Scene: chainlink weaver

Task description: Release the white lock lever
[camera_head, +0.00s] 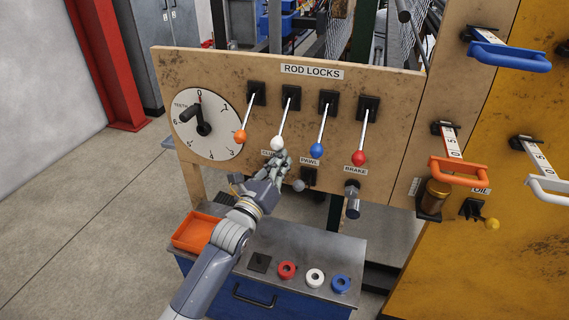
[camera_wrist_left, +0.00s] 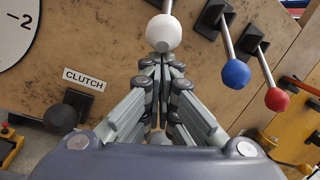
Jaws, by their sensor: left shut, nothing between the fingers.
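The white lock lever (camera_head: 278,142) hangs from its black bracket on the wooden panel below the ROD LOCKS sign, its knob at the lower end. Its white knob (camera_wrist_left: 164,33) also shows in the left wrist view, just beyond the fingertips. My left gripper (camera_head: 279,157) is just below the white knob in the head view. In the left wrist view the gripper's fingers (camera_wrist_left: 164,68) are together and empty. Whether the fingertips touch the knob is hard to tell. My right gripper is in neither view.
An orange lever (camera_head: 240,136) is to the left, a blue lever (camera_head: 317,150) and a red lever (camera_head: 359,158) to the right. A round dial (camera_head: 225,140) is further left. Black clutch knob (camera_wrist_left: 61,118) sits below. A blue cabinet (camera_head: 290,258) with an orange tray (camera_head: 196,232) stands underneath.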

